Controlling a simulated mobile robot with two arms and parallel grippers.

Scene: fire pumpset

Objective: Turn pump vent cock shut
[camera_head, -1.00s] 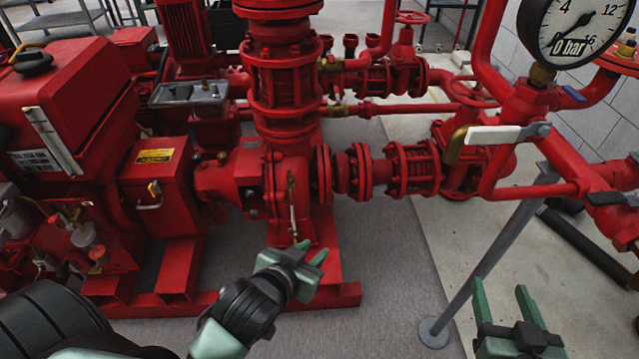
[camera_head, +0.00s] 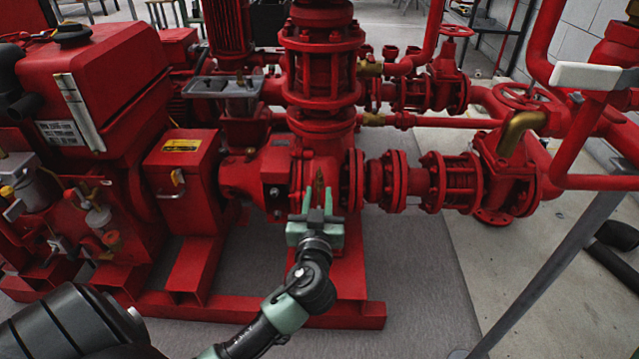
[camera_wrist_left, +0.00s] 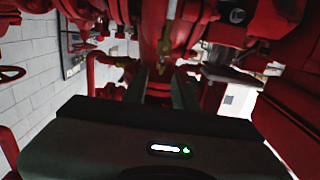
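The pump vent cock (camera_head: 319,185) is a small brass fitting on the front of the red pump casing, below the tall red column. Its lower part and lever are hidden behind my left gripper (camera_head: 317,197) in the head view. My left gripper is pale green and points up and forward at the cock, its two fingers apart. In the left wrist view the fingers (camera_wrist_left: 161,84) are also apart, with a brass part (camera_wrist_left: 164,47) beyond their tips. I cannot tell whether the fingers touch the cock. My right gripper is not in view.
A red engine block (camera_head: 95,90) stands left of the pump. Red flanged pipes and valves (camera_head: 450,180) run to the right, with a white-handled lever (camera_head: 592,76) in the near right. A red base frame (camera_head: 345,313) lies below; grey floor (camera_head: 425,270) is clear in front.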

